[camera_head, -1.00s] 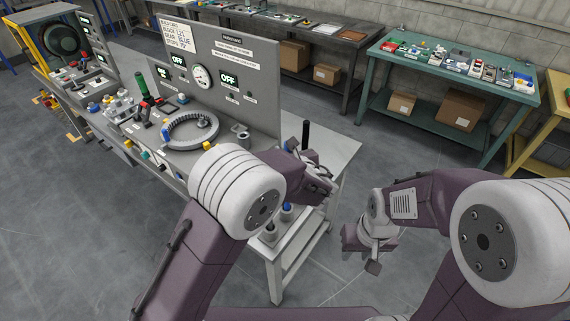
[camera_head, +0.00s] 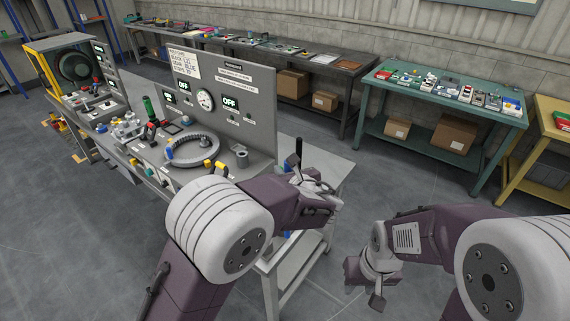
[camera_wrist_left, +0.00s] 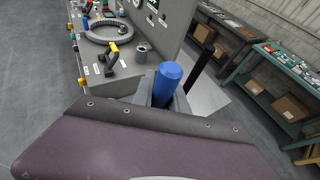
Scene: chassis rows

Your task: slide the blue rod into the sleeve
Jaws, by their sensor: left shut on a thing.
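The blue rod (camera_wrist_left: 167,82) stands up between the fingers of my left gripper (camera_wrist_left: 162,98) in the left wrist view, its rounded top showing and its lower part hidden. My left gripper is shut on it. In the head view this gripper (camera_head: 318,190) is over the right end of the bench, and the rod is not clearly seen there. A short grey hollow cylinder, which looks like the sleeve (camera_head: 240,155), stands on the bench left of the gripper; it also shows in the left wrist view (camera_wrist_left: 141,53), apart from the rod. My right gripper (camera_head: 372,288) hangs over the floor; its jaw opening is unclear.
A grey ring (camera_head: 192,150) and yellow-topped handles lie left of the sleeve. An upright panel (camera_head: 235,110) stands behind it. A thin black post (camera_head: 299,150) rises beside my left gripper. Open floor lies to the right, before a green table (camera_head: 440,100).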

